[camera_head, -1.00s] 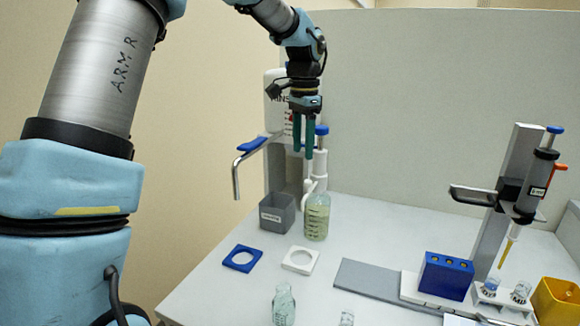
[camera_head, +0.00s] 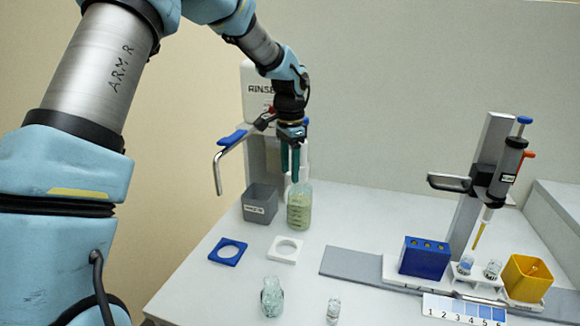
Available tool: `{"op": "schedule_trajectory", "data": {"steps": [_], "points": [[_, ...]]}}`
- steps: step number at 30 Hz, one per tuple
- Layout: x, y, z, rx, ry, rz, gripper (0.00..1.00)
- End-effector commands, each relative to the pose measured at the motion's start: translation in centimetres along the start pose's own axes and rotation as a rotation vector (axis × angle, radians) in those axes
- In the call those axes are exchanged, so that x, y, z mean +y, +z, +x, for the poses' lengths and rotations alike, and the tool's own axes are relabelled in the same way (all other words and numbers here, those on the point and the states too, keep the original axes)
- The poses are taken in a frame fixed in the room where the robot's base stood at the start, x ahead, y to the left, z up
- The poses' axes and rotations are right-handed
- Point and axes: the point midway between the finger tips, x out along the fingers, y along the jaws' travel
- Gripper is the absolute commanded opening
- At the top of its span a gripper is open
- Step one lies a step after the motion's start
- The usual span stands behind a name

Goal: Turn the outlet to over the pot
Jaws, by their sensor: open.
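The outlet appears to be a bent metal spout (camera_head: 218,172) with a blue lever (camera_head: 232,139), on the left of the white and grey rinse stand (camera_head: 256,92). Its tip hangs left of the grey pot (camera_head: 260,206), not above it. The pot is a square, labelled box at the stand's foot. My gripper (camera_head: 290,177) points down in front of the stand, fingers apart with nothing seen between them. It is right of the spout, and its tips are close to the mouth of a glass bottle (camera_head: 299,212); contact cannot be told. My wrist hides part of the stand.
A blue square ring (camera_head: 228,258) and a white one (camera_head: 298,241) lie in front. Small glass bottles (camera_head: 272,298) stand near the front edge. At right are a dispensing stand (camera_head: 480,170), a blue block (camera_head: 424,258) and a yellow box (camera_head: 527,278).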

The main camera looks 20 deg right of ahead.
Motion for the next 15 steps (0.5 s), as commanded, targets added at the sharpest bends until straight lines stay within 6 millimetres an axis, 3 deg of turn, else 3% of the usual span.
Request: {"op": "schedule_trajectory", "data": {"steps": [9, 15], "points": [[0.02, 0.01, 0.25, 0.000, 0.000, 0.000, 0.56], [0.01, 0.00, 0.23, 0.000, 0.000, 0.000, 0.33]]}}
